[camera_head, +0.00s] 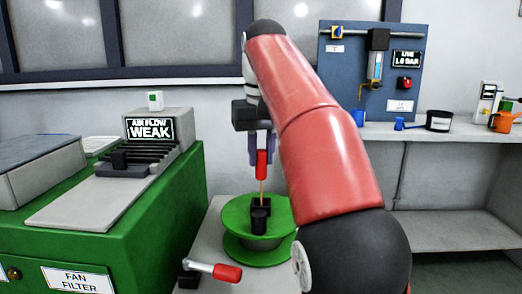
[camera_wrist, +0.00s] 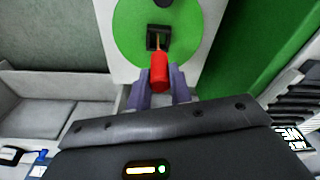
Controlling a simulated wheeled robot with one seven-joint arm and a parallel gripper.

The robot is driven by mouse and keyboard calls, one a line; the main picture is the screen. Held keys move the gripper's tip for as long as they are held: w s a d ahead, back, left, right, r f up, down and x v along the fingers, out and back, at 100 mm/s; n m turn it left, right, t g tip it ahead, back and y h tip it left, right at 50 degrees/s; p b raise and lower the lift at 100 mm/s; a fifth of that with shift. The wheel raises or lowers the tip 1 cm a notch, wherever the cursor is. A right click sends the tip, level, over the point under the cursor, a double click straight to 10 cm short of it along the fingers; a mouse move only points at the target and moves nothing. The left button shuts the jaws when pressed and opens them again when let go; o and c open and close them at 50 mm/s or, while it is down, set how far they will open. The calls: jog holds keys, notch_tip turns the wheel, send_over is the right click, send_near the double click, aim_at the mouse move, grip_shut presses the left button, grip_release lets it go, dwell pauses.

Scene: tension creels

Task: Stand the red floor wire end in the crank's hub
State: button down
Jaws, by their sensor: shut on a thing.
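My gripper (camera_head: 262,150) points down and is shut on the red wire end (camera_head: 262,166), a red sleeve with a thin copper tip below. In the wrist view the red wire end (camera_wrist: 159,74) sits between my fingers (camera_wrist: 160,90), roughly upright. Under it is a black square socket (camera_wrist: 151,46) on a green spool (camera_wrist: 128,32); it looks like the hub. The copper tip reaches down to or into the socket's opening; how deep I cannot tell. In the head view the socket (camera_head: 262,203) shows behind a black round post (camera_head: 259,222) on the spool (camera_head: 236,213).
A crank arm with a red grip (camera_head: 228,272) lies at the front left of the spool. A green cabinet (camera_head: 150,225) with the fan filter stands close on the left. A wall shelf (camera_head: 440,131) with a blue gauge board (camera_head: 345,75) is at the back right.

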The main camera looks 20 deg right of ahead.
aim_at(261, 179)
jog(key=shift+f+b, duration=1.45)
jog(key=shift+f, duration=0.7)
jog(key=shift+p, duration=0.8)
jog(key=shift+f+b, duration=1.15)
jog(key=shift+f, duration=0.65)
jog(key=c, duration=1.2)
grip_release()
jog(key=shift+r, duration=0.1)
jog(key=r+p, duration=0.1)
jog(key=r, duration=0.1)
jog(key=r+p, duration=0.1)
jog(key=r, duration=0.2)
jog(key=s+r+p, duration=0.1)
jog(key=r, duration=0.1)
jog(key=shift+r, duration=0.3)
